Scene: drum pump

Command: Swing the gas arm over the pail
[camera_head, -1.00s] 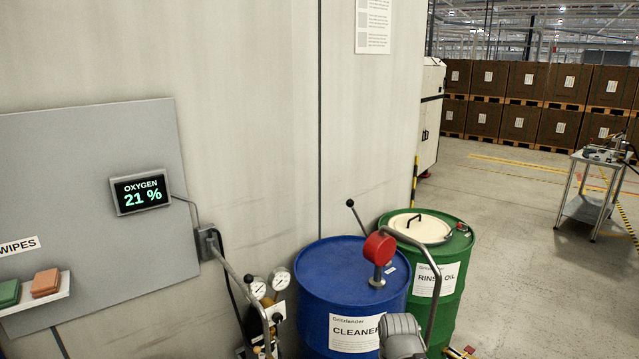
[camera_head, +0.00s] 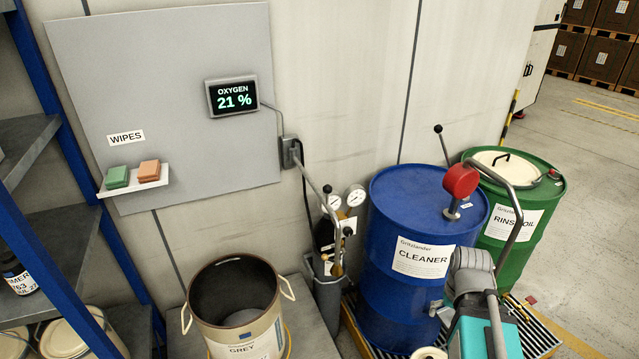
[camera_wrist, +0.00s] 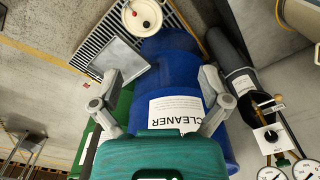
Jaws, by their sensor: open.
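The gas arm (camera_head: 318,190) is a thin grey jointed tube on a wall bracket (camera_head: 290,152). It slopes down to the right, and its lower end hangs near the gauges beside the blue drum, apart from the pail. The open pail (camera_head: 182,318) stands to the left on a grey surface. It is cream-coloured with a dark inside, two raised handles and a label reading "GREY". In the wrist view my gripper (camera_wrist: 162,88) is open and empty, its two fingers spread in front of the blue drum. Its fingertips cannot be made out in the head view.
The blue CLEANER drum (camera_head: 390,225) with a red-headed pump stands right of the gas cylinder (camera_head: 328,290). The green drum (camera_head: 545,195) is behind it. An oxygen display (camera_head: 232,97) reads 21 %. Blue-framed shelves (camera_head: 62,120) stand at the left.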

